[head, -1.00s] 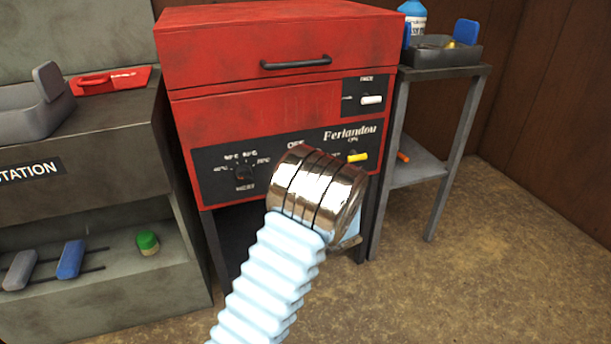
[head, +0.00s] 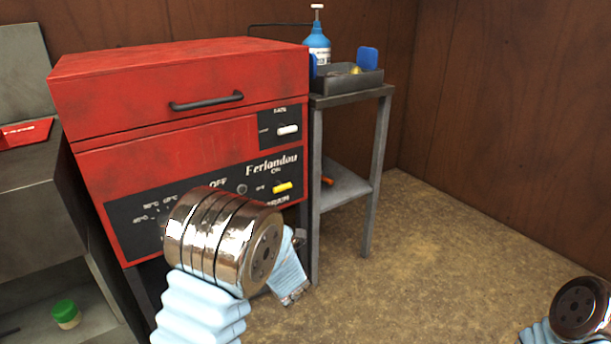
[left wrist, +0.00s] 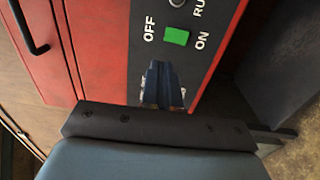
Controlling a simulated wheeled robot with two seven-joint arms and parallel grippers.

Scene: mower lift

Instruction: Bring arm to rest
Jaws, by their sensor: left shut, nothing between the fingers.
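My left arm, with its pale blue sleeve and shiny metal joint, stands in front of the red machine (head: 190,140) in the head view and covers part of its dark control panel. In the left wrist view my left gripper (left wrist: 159,66) is shut and empty, its dark fingers together in front of the panel (left wrist: 150,30). A lit green switch (left wrist: 177,37) sits between the OFF and ON labels, just past the fingertips; I cannot tell whether they touch the panel. My right arm's metal joint shows at the bottom right of the head view; its gripper is out of frame.
A grey side table (head: 350,96) to the right of the machine holds a tray (head: 345,82) and a blue bottle (head: 317,45). A grey station (head: 40,210) stands at the left, with a green-lidded jar (head: 66,313) on its lower shelf. The floor (head: 420,230) at right is clear.

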